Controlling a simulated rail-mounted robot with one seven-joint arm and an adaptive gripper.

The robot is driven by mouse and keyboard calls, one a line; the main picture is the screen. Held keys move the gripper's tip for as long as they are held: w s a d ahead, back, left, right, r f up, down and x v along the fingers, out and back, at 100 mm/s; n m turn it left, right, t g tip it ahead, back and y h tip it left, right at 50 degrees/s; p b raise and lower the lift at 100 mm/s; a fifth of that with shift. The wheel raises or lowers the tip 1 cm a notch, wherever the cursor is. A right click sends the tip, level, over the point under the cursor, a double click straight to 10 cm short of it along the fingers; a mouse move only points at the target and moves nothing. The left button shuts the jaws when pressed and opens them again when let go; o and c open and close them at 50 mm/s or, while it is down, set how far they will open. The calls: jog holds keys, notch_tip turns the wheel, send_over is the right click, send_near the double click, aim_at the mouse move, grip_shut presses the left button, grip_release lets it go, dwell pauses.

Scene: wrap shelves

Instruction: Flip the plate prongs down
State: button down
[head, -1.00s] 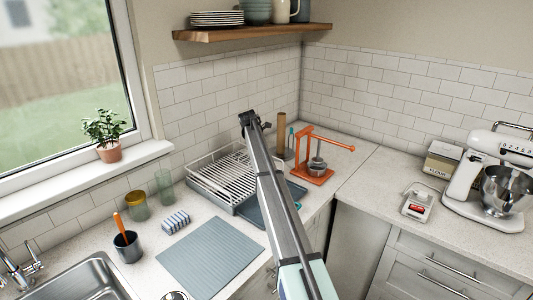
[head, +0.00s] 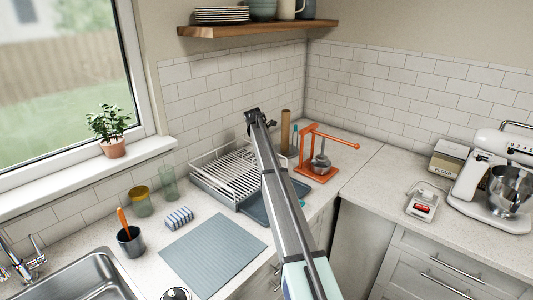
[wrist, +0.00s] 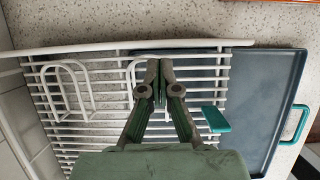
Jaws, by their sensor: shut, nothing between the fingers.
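Two white wire loops, the plate prongs, show over the slats: a left one (wrist: 67,91) and a right one (wrist: 131,73). I cannot tell for certain whether they stand up or lie flat. My gripper (wrist: 160,78) is shut and empty above the rack, with its fingertips beside the right loop and partly covering it. I cannot tell if they touch. In the head view my arm hides the fingers.
A dark blue-grey tray (wrist: 262,105) with a teal handle lies right of the rack slats. A teal tab (wrist: 216,119) sits near the rack's right edge. An orange press (head: 318,160) and a brown cylinder (head: 285,130) stand close to my arm. The ribbed mat (head: 212,255) is bare.

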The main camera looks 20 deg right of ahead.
notch_tip(320, 180, up, 4)
jog(key=shift+f+p, duration=0.1)
jog(key=shift+p, duration=1)
jog(key=w+d+r+b, duration=0.3)
jog(key=d+r, duration=0.2)
jog(key=r, duration=0.2)
jog(key=shift+w+d+r+b, duration=0.3)
jog(key=shift+d, duration=0.05)
